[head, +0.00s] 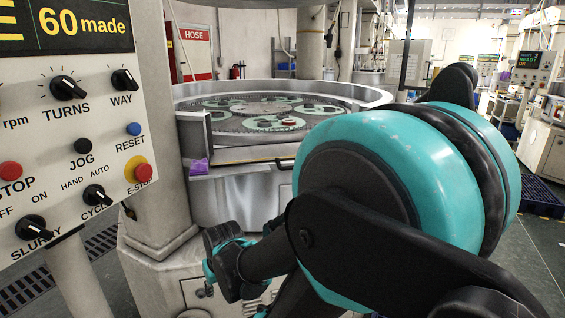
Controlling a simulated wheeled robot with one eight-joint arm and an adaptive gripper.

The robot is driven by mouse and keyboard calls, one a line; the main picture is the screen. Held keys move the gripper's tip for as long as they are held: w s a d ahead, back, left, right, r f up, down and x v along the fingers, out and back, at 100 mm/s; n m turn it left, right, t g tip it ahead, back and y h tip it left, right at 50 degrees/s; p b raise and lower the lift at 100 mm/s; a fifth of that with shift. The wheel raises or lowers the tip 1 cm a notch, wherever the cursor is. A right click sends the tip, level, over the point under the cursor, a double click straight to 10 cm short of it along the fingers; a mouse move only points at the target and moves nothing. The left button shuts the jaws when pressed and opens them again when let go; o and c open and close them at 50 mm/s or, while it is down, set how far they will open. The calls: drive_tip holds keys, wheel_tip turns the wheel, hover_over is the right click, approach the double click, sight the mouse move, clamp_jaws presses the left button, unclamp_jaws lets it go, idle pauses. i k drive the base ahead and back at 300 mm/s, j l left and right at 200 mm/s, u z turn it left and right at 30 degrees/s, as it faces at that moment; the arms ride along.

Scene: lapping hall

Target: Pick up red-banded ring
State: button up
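A round lapping machine (182,98) stands ahead with a wide metal rim around its plate. Several pale green toothed discs (218,116) lie on the plate. A small reddish spot (290,122) shows on the disc at the right of the plate; it is too small to tell whether it is the red-banded ring. No other red-banded ring can be made out. My teal and black arm fills the right foreground and hides part of the machine's right side.
A control panel (105,158) with knobs and buttons stands close at the left, beside a grey column (160,200). A purple cloth (199,166) lies on the machine's front ledge. A dark blue pallet (541,196) lies on the floor at the right. Another machine (545,120) stands behind it.

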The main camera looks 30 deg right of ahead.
sight(288, 122)
drive_tip(key=z, duration=0.95)
drive_tip(key=l, duration=0.25)
